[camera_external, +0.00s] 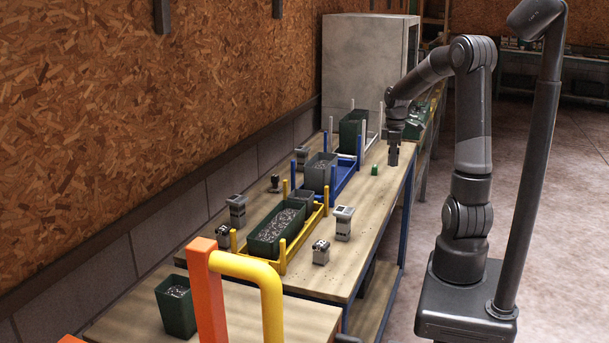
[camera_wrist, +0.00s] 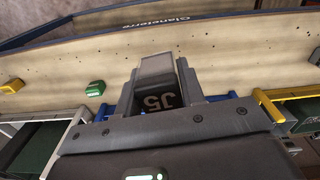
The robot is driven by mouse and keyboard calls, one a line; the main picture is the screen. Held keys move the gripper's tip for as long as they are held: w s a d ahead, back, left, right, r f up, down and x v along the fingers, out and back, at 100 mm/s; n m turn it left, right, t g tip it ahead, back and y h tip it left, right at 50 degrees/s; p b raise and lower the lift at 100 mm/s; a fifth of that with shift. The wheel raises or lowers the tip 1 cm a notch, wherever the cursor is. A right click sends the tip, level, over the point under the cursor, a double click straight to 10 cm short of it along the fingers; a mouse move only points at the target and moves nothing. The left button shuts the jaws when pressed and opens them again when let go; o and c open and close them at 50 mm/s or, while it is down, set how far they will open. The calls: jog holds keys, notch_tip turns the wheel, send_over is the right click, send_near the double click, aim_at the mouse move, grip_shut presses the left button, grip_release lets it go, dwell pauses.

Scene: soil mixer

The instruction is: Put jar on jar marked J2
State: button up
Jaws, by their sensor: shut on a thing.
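My gripper (camera_external: 394,152) hangs pointing down over the right side of the bench, beyond the small green block. In the wrist view my gripper (camera_wrist: 157,75) is shut on a small grey jar (camera_wrist: 160,100). Its dark face carries a pale marking that looks upside down; I cannot read it surely. In the external view the held jar is not clear. Other grey jars stand on the bench: a tall one or stack (camera_external: 343,222), a short one (camera_external: 320,252), another tall one or stack (camera_external: 236,210) and a far one (camera_external: 302,155). Their marks are too small to read, so I cannot identify J2.
The wooden bench (camera_external: 365,215) holds a yellow rack (camera_external: 283,262) with a green bin (camera_external: 268,245), a blue rack (camera_external: 347,180) with a grey bin, and a farther dark green bin (camera_external: 352,128). A green block (camera_external: 374,170) lies near the gripper. Upright posts rise from the racks.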

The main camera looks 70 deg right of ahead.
jog(key=w+a+r+n, duration=0.1)
jog(key=w+a+n, duration=0.15)
jog(key=a, duration=0.65)
jog(key=w+a+r+n, duration=0.15)
jog(key=w+a, duration=0.25)
jog(key=a, duration=0.6)
jog(key=w+a+r+n, duration=0.2)
jog(key=w+a, duration=0.1)
jog(key=a, duration=0.6)
jog(key=n, duration=0.2)
send_over(321, 243)
notch_tip(321, 243, down, 6)
jog(key=shift+d+r, duration=0.1)
jog(key=shift+r, duration=0.15)
jog(key=shift+f, duration=2.1)
jog(key=shift+f, duration=0.1)
jog(key=o, duration=1)
